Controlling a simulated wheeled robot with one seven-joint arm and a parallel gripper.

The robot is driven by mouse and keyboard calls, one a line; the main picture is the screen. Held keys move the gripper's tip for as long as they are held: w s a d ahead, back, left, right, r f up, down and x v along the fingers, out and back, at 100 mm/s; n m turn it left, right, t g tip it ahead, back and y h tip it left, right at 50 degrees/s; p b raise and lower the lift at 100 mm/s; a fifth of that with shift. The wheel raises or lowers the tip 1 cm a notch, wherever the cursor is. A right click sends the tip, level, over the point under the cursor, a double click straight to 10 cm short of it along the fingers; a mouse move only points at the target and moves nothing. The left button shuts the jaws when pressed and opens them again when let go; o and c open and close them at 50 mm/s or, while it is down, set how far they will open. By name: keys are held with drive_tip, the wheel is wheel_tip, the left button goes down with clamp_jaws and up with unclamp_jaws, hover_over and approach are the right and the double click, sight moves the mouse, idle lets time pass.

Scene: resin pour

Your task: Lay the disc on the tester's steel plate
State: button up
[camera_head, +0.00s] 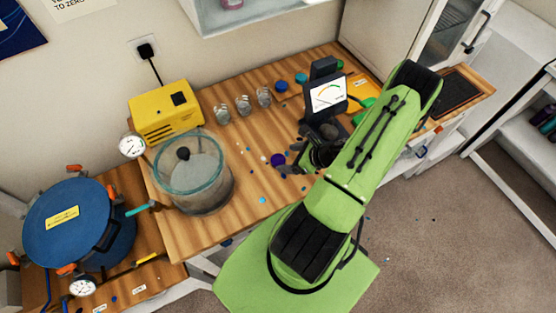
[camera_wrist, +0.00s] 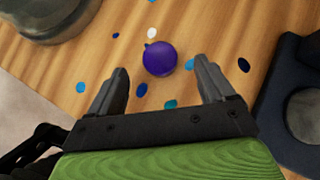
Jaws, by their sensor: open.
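The disc (camera_wrist: 160,59), a round purple piece, lies on the wooden bench in the wrist view, centred between and slightly beyond my fingertips. It also shows in the head view (camera_head: 278,160). My gripper (camera_wrist: 161,78) is open and empty, its two dark fingers pointing toward the disc, one on each side; I cannot tell its exact height above the bench. The tester (camera_head: 327,95), dark with a white dial face, stands at the back of the bench. Its base (camera_wrist: 272,118) seems to show at the right of the wrist view, with a grey round plate (camera_wrist: 308,115) partly cut off.
Small coloured spots are scattered around the disc. A glass chamber (camera_head: 195,175) stands left of it, with a yellow box (camera_head: 166,112) behind and a blue pot (camera_head: 78,225) at far left. Several small jars (camera_head: 243,104) line the back. The bench front is mostly clear.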

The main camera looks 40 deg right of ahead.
sight(278, 159)
drive_tip(key=x, duration=0.4)
drive_tip(key=shift+w+a+f, duration=0.1)
drive_tip(key=shift+w+f, duration=0.1)
drive_tip(key=shift+f, duration=0.15)
drive_tip(key=shift+s, duration=0.1)
drive_tip(key=shift+c, duration=1.4)
drive_tip(key=c, duration=0.9)
wheel_tip(278, 159, up, 10)
drive_tip(key=shift+r+p, duration=0.1)
drive_tip(key=shift+p, duration=0.3)
drive_tip(key=shift+c, duration=0.2)
